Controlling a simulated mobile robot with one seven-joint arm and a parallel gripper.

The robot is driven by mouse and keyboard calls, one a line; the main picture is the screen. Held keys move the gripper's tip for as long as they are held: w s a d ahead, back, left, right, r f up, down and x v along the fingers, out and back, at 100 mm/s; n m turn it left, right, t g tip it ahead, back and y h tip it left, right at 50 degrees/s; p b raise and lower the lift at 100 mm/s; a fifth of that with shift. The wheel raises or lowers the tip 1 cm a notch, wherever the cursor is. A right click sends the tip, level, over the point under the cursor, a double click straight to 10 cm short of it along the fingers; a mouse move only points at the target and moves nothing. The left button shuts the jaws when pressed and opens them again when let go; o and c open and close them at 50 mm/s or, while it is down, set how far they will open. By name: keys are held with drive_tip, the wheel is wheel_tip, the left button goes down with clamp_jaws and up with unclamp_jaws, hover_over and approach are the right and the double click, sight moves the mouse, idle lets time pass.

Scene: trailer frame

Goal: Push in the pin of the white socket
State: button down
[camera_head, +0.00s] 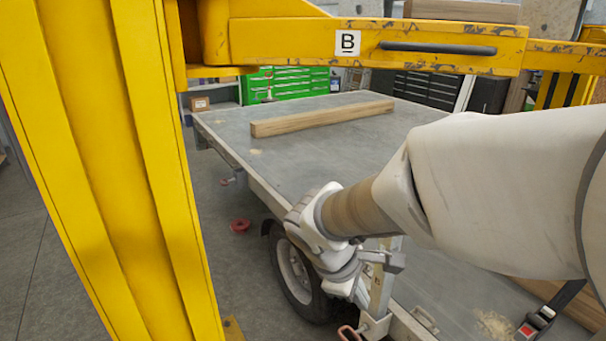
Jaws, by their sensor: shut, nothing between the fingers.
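The white socket (376,326) is fixed to the near side edge of the trailer bed, low in the picture. An upright post (380,290) stands in it. A pin with a reddish loop handle (349,333) shows at the socket's left side; how deep it sits cannot be told. My arm reaches in from the right and bends down at the wrist. My gripper (392,261) is shut and empty, by the upper part of the post and above the socket. Whether it touches the post cannot be told. My wrist hides part of the trailer edge.
A wooden beam (322,118) lies on the trailer bed (320,165). A wheel (294,272) is left of the socket. A yellow frame (125,150) stands at left and crosses above. A red ring-shaped object (240,225) is on the floor. A strap buckle (535,322) lies at lower right.

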sight(355, 333)
drive_tip(key=w+a+f+n+b, duration=0.2)
drive_tip(key=a+f+n, duration=0.1)
drive_tip(key=f, duration=0.4)
drive_tip(key=w+a+f+n+t+h+b, duration=0.1)
drive_tip(key=w+a+f+n+b, duration=0.1)
drive_tip(key=f+n, duration=0.3)
drive_tip(key=w+a+f+n+h+b, duration=0.1)
drive_tip(key=a+f+n, duration=0.3)
drive_tip(key=f, duration=0.6)
drive_tip(key=shift+w+a+t+b, duration=0.3)
drive_tip(key=shift+w+a+b, duration=0.1)
drive_tip(key=shift+w+b, duration=0.35)
drive_tip(key=d+r+b+x, duration=0.1)
drive_tip(key=b+x, duration=0.3)
drive_tip(key=x, duration=0.9)
drive_tip(key=shift+w+d+r+b, duration=0.2)
drive_tip(key=shift+w+d+b, duration=0.1)
drive_tip(key=shift+w+d, duration=0.1)
